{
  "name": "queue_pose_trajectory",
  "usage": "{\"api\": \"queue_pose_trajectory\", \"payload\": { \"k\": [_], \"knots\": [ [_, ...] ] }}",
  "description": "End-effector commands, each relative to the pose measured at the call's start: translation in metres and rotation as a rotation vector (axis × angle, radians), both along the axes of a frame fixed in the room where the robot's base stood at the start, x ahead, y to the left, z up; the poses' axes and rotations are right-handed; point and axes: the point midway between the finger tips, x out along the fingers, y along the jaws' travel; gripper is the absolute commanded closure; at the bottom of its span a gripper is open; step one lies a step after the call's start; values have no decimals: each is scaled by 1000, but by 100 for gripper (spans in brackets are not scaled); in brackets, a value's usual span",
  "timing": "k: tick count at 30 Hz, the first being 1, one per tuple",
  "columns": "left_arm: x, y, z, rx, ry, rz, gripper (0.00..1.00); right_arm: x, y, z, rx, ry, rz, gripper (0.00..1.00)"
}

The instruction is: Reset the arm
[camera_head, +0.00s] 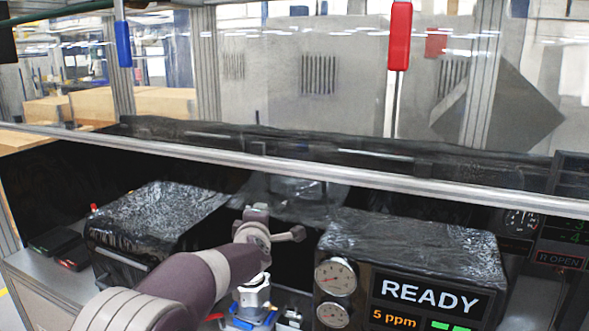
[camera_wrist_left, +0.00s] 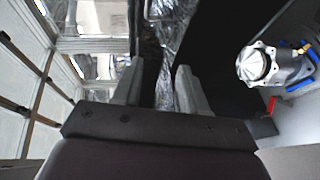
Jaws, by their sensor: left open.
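My left arm reaches in from the lower left in the head view, and its left gripper (camera_head: 285,234) is above and just behind a silver machined housing (camera_head: 254,294). In the left wrist view the two fingers of the gripper (camera_wrist_left: 163,82) stand apart with nothing between them. The housing (camera_wrist_left: 282,66) shows there at the right, clear of the fingers, with blue fixture parts around it. In the head view it sits on a blue fixture (camera_head: 250,318), partly hidden by my arm. My right gripper is in neither view.
Behind the gripper runs a metal rail (camera_head: 300,172) below a clear panel. A film-wrapped box (camera_head: 160,215) stands left and a wrapped "READY" unit (camera_head: 415,250) with gauges stands right. A red-handled tool (camera_head: 400,38) and a blue-handled one (camera_head: 123,43) hang above.

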Motion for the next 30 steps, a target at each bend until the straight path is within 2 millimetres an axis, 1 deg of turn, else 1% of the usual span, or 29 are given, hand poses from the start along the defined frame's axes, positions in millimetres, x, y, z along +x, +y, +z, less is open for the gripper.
{"api": "queue_pose_trajectory", "payload": {
  "k": [2,8,10,14,15,17,18,20,21,23,24,26,27,30],
  "knots": [
    [-1,-6,-6,78,27,-47,58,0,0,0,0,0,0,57],
    [-17,-19,-46,257,140,-176,58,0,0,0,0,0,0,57],
    [-26,-23,-63,326,188,-231,58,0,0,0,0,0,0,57],
    [-53,-24,-103,474,295,-356,58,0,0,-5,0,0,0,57],
    [-64,-23,-117,525,333,-401,58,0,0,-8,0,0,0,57],
    [-83,-20,-139,602,390,-472,58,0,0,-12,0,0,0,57],
    [-98,-17,-154,653,432,-524,58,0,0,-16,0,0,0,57],
    [-123,-10,-178,730,498,-607,58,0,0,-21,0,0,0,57],
    [-142,-4,-196,784,547,-668,58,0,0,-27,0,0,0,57],
    [-178,9,-224,867,628,-774,58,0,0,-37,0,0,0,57],
    [-205,19,-244,921,686,-854,58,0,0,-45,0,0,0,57],
    [-252,37,-273,995,778,-978,58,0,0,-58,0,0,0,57],
    [-282,50,-290,1034,834,-1054,58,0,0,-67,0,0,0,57],
    [-347,76,-320,1087,946,-1195,58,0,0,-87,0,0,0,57]
  ]
}}
